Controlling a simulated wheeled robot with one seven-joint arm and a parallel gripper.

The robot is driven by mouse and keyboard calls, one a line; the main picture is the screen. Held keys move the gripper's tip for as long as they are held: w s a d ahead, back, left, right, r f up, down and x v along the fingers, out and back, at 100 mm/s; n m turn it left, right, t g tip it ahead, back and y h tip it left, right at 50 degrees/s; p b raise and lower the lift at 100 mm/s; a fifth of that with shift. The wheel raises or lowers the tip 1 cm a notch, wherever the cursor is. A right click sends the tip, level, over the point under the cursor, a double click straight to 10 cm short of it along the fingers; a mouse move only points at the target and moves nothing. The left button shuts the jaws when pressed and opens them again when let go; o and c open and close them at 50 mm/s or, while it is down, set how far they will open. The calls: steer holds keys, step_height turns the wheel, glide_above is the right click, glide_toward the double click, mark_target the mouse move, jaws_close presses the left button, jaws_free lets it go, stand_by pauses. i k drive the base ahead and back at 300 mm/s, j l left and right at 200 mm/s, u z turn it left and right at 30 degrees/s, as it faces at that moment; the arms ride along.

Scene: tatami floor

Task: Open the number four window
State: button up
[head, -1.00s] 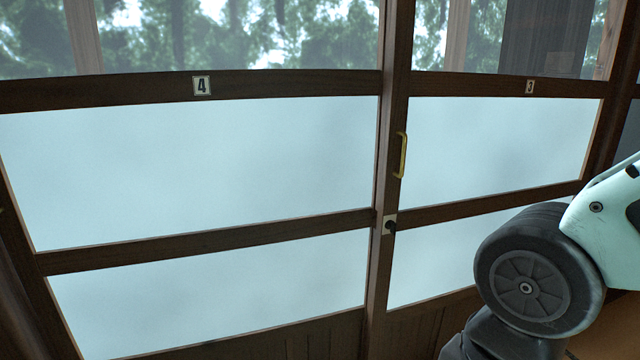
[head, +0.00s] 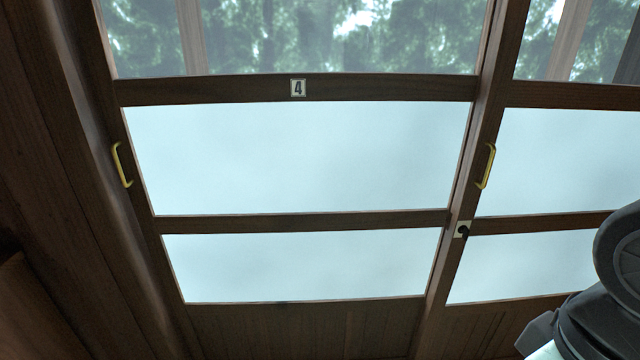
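The number four window (head: 290,221) is a dark wooden sliding panel with frosted panes and a clear upper pane. Its "4" label (head: 298,88) sits on the upper crossbar. A brass handle (head: 121,165) is on its left stile. Another brass handle (head: 486,166) is on the stile at the right, where it meets the neighbouring panel. A small latch with a dark knob (head: 463,229) is below that handle. The window looks closed, with no gap seen at its left edge. My gripper is not in view; only part of my arm shows at the lower right.
The neighbouring panel (head: 550,165) continues to the right with similar frosted panes. A dark wooden post and wall (head: 60,150) stand at the left. Trees show through the upper panes. No loose object stands before the window in view.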

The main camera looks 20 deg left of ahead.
mark_target(299, 215)
steer(key=k+j, duration=0.1)
steer(key=j, duration=0.7)
steer(key=j+u, duration=0.15)
steer(key=j, duration=0.65)
steer(key=k, duration=0.05)
